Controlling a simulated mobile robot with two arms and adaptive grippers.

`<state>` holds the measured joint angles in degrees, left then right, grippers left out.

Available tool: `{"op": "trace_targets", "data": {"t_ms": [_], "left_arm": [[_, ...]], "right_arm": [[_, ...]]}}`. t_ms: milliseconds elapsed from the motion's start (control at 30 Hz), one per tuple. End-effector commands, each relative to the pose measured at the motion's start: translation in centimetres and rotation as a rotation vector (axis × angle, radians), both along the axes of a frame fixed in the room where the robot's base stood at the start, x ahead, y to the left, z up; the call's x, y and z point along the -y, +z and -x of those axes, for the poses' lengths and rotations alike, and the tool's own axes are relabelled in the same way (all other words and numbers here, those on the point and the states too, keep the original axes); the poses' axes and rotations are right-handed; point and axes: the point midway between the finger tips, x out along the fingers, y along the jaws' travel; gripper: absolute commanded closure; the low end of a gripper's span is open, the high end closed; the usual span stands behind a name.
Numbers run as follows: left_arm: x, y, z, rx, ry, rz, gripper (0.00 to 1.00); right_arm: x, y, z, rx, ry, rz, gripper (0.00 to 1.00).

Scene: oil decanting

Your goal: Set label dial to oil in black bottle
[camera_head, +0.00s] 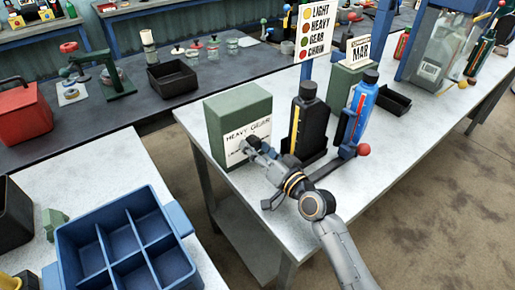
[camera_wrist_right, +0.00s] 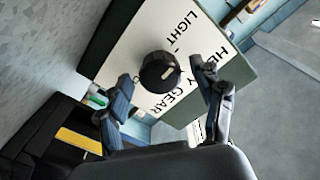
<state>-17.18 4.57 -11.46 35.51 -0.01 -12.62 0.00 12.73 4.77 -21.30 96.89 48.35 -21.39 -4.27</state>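The green dial box (camera_head: 236,108) stands on the white table, with a white face reading "HEAVY", "GEAR". In the right wrist view its face (camera_wrist_right: 135,45) also shows "LIGHT". A round black knob (camera_wrist_right: 152,76) with a pale mark sits on that face; I cannot tell exactly which word the mark points at. My right gripper (camera_head: 250,148) is in front of the face. Its open fingers (camera_wrist_right: 166,93) lie either side of the knob, apart from it. The black bottle (camera_head: 309,122) has a yellow-orange strip and stands right of the box. My left gripper is not in view.
A sign (camera_head: 314,30) lists LIGHT, HEAVY, GEAR and CHAIN beside coloured dots. A blue bottle (camera_head: 364,105) and a red-ended lever (camera_head: 362,150) are close right of the black bottle. A blue divided crate (camera_head: 75,232) is at the lower left. The table front is clear.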

Motion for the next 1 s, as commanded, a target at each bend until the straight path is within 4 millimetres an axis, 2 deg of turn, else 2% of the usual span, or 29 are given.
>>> {"op": "trace_targets", "data": {"t_ms": [267, 367, 733, 1000], "left_arm": [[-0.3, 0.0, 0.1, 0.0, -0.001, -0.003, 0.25], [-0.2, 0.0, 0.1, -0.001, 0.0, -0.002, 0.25], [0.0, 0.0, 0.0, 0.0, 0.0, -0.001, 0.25], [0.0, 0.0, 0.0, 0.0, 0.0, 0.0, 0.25]], "right_arm": [[0.3, -0.1, 0.4, -0.002, 0.0, -0.001, 0.33], [1.1, -0.2, 1.5, -0.003, -0.001, 0.0, 0.33], [5.5, -0.1, 7.7, -0.002, 0.002, 0.001, 0.33], [7.0, 0.0, 9.6, 0.0, 0.0, 0.0, 0.33]]}}
